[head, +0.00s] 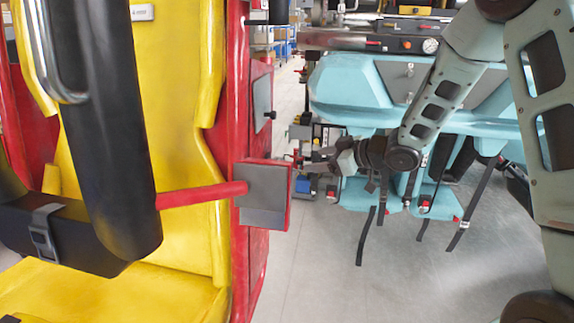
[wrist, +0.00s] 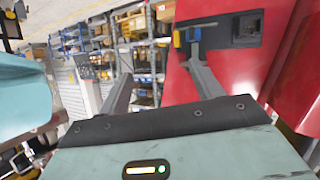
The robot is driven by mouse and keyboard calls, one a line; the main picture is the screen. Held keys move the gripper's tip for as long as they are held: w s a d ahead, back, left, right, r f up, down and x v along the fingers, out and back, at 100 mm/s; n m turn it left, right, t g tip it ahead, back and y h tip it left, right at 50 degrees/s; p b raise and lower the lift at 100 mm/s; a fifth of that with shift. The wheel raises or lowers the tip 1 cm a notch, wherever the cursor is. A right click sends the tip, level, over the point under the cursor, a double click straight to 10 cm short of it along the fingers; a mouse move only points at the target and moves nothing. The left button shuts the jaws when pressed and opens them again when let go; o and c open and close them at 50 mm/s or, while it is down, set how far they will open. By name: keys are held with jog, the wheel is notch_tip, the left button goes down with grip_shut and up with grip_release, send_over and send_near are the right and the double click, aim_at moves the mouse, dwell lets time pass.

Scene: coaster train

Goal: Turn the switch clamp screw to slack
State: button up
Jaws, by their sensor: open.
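My gripper (head: 308,162) is open, just right of the grey-faced red box (head: 264,195) on the red side of the yellow seat in the head view. In the wrist view my gripper (wrist: 158,58) has its two grey fingers spread, with nothing seen held between them. A dark panel (wrist: 218,42) on the red side wall lies beyond the right finger. A small blue and yellow piece with a thin grey bar (wrist: 208,25) shows by that fingertip; I cannot tell whether they touch. I cannot clearly make out which part is the switch clamp screw.
The yellow seat (head: 185,230) with its black padded restraint (head: 115,130) fills the left. A light blue seat unit (head: 350,95) with hanging straps stands behind my arm. Stocked shelving (wrist: 135,50) shows far behind. Grey floor (head: 310,270) is open between the two seat units.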

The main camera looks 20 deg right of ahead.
jog(key=s+d+f+n+g+y, duration=0.1)
jog(key=s+d+n+g+y, duration=0.15)
jog(key=s+d+y, duration=0.35)
jog(key=w+a+y+p, duration=0.1)
jog(key=w+a+p, duration=0.5)
jog(key=a, duration=0.8)
jog(key=shift+w+a+f+t+y+p, duration=0.2)
jog(key=shift+w+t+y+p, duration=0.15)
jog(key=shift+w, duration=1.15)
jog(key=shift+n, duration=0.25)
jog(key=c, duration=1)
